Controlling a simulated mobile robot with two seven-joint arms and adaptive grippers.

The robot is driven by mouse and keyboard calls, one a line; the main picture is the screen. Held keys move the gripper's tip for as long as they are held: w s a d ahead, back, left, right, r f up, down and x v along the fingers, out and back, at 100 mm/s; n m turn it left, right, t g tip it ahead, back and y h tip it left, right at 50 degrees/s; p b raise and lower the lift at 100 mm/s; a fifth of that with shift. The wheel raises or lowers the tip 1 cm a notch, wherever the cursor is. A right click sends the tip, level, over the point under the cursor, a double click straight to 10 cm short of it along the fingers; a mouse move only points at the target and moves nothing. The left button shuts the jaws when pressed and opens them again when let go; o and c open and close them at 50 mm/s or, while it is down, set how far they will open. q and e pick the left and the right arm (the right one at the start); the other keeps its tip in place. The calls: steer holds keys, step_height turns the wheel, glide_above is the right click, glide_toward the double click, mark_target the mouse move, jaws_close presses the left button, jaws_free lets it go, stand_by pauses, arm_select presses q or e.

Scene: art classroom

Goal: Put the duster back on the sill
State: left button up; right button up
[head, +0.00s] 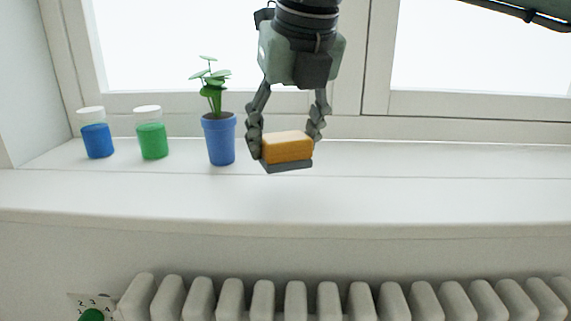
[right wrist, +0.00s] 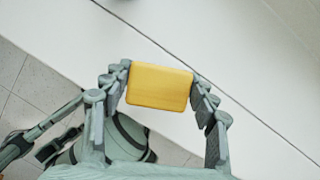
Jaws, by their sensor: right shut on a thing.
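The duster (head: 287,148) is a yellow-orange block with a dark grey underside. My right gripper (head: 288,138) is shut on it, one finger at each short end. The duster appears level and held over the white sill (head: 420,185); whether its underside touches the sill I cannot tell. In the right wrist view the duster's yellow top (right wrist: 160,87) sits between the two fingers, with the white sill behind it. My left gripper is not in view.
A blue plant pot (head: 220,140) with a green plant stands just left of the duster. Farther left are a green paint jar (head: 152,140) and a blue paint jar (head: 97,140). The sill right of the duster is clear. A white radiator (head: 330,300) is below.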

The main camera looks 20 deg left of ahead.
mark_target(285, 160)
steer(key=shift+f, duration=0.7)
step_height(285, 160, down, 2)
steer(key=shift+f, duration=0.45)
steer(key=o, duration=1)
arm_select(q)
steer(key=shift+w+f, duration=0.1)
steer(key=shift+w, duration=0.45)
arm_select(e)
steer(key=shift+r, duration=0.15)
steer(key=shift+d+r, duration=0.1)
steer(key=shift+r, duration=0.2)
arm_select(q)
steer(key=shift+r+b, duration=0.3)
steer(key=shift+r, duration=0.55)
arm_select(e)
steer(key=v, duration=1.1)
steer(key=shift+d+r, duration=0.1)
